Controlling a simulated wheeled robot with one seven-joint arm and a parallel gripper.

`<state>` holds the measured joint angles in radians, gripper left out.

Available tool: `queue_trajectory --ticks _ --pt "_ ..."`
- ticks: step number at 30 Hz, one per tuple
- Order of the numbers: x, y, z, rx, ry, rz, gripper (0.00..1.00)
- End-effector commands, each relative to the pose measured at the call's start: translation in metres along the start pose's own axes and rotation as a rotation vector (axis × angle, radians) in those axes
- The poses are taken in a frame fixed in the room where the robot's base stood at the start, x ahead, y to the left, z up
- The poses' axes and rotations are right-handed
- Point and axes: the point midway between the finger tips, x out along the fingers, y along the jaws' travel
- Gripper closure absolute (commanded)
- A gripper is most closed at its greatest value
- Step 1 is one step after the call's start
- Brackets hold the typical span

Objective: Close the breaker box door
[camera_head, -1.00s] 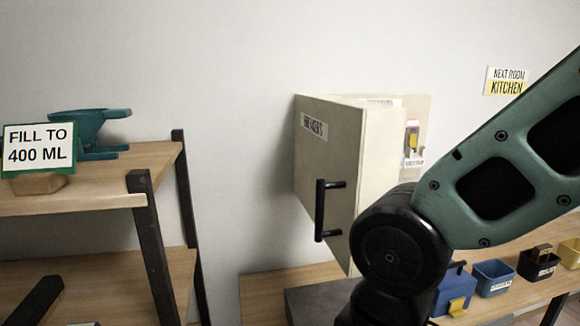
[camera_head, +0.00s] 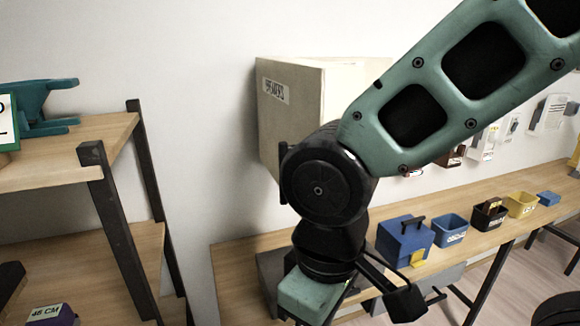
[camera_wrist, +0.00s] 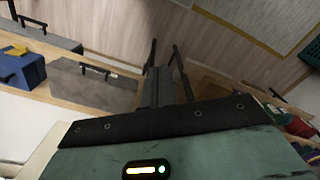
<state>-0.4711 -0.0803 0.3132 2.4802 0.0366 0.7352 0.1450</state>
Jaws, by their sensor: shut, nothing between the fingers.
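The cream breaker box (camera_head: 355,75) is on the wall in the head view. Its door (camera_head: 292,120), with a printed label, stands swung out from the wall. The door's black handle (camera_head: 283,160) shows only in part behind my arm. My arm hides the lower door and most of the box front. My gripper hangs low in front of the bench in the head view, below the door, with its fingertips not clear there. In the wrist view my gripper (camera_wrist: 160,82) shows dark fingers, shut and empty. The door cannot be made out clearly there.
A wooden bench (camera_head: 470,235) runs below the box. It holds a grey case (camera_head: 270,275), a blue toolbox (camera_head: 405,240) and several small bins. A shelf rack (camera_head: 75,150) stands at the left. Bare wall lies between rack and box.

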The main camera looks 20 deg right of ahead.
Motion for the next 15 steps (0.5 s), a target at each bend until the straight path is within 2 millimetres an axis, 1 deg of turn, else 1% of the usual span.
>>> queue_trajectory --ticks 1,2,5,6,9,12,15 --pt "-0.006 0.0 -0.013 0.029 -0.007 0.03 1.0" --pt "-0.012 0.002 -0.021 0.057 -0.012 0.057 1.0" --pt "-0.032 0.013 -0.051 0.18 -0.009 0.179 1.0" --pt "-0.041 0.019 -0.064 0.239 0.005 0.234 1.0" --pt "-0.066 0.032 -0.094 0.389 0.066 0.373 1.0" --pt "-0.09 0.041 -0.117 0.522 0.15 0.485 1.0" --pt "-0.108 0.047 -0.132 0.619 0.222 0.558 1.0"
